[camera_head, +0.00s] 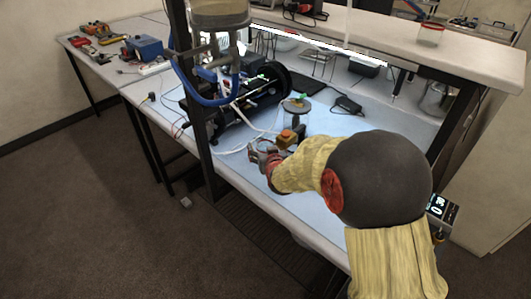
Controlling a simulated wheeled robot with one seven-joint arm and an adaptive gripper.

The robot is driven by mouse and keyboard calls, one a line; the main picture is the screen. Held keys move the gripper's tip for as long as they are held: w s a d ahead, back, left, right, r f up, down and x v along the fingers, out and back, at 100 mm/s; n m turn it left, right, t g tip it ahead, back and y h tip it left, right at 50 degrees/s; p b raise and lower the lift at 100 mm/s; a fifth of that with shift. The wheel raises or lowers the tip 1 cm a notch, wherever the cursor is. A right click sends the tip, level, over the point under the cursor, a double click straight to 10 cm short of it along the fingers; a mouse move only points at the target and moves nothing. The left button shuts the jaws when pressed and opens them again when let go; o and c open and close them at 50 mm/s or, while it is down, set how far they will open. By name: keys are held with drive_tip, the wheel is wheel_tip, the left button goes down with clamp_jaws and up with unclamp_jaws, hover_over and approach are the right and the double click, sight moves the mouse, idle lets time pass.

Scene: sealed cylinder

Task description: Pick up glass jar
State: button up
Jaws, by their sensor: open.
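My gripper (256,157) is open over the front part of the workbench, at the end of my yellowish arm.
A black adapter (347,105) lies on the blue worktop (372,119). A dark post (196,130) rises at left. Another shiny container (436,99) sits below the shelf (470,62).

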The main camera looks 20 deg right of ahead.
drive_tip(key=shift+c, duration=0.2)
drive_tip(key=c, duration=1.2)
drive_tip(key=shift+c, duration=0.8)
drive_tip(key=shift+r, duration=0.15)
